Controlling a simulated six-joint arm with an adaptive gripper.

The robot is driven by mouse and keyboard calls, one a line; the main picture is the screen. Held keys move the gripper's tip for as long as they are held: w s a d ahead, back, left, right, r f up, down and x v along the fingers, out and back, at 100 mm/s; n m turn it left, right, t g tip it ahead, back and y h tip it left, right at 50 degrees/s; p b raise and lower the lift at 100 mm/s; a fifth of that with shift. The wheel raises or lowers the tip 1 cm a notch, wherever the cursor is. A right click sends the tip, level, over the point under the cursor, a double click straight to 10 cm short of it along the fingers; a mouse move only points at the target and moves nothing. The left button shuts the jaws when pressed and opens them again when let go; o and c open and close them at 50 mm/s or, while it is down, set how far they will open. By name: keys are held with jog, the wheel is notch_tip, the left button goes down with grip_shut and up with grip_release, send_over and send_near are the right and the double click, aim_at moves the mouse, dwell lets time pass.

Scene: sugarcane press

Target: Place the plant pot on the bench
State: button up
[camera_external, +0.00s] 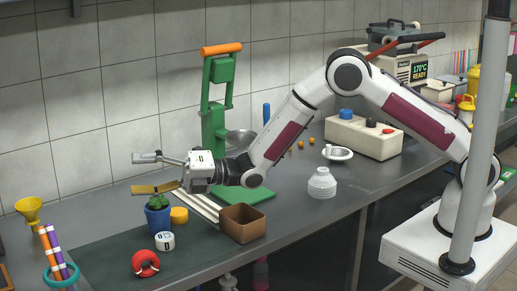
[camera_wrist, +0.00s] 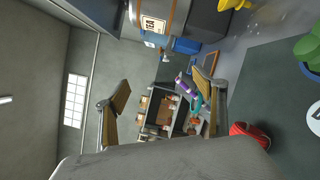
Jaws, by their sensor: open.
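The plant pot (camera_external: 158,215) is blue with a green plant and stands upright on a dark mat (camera_external: 100,255) on the grey bench. Part of the plant and pot (camera_wrist: 309,52) also shows at the right edge of the wrist view. My gripper (camera_external: 147,173) is open and empty, above the pot in the external view and pointing left. Its two fingers are spread wide apart. In the wrist view the space between the fingers (camera_wrist: 165,108) holds nothing close, only distant shelves. The pot is apart from the fingers.
A green press (camera_external: 215,120) stands behind. A yellow funnel (camera_external: 30,210) and a holder with coloured tubes (camera_external: 60,275) are at left.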

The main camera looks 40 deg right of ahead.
jog(key=m+t+h, duration=0.1)
jog(key=m+t, duration=0.1)
jog(key=m, duration=0.2)
jog(key=m+t+h, duration=0.2)
jog(key=m+h, duration=0.7)
jog(key=m, duration=1.7)
send_near(165, 206)
jog(key=shift+a+x, duration=0.25)
jog(key=shift+x, duration=1.95)
jog(key=shift+x, duration=1.2)
jog(key=shift+x, duration=2.55)
jog(key=shift+w, duration=0.1)
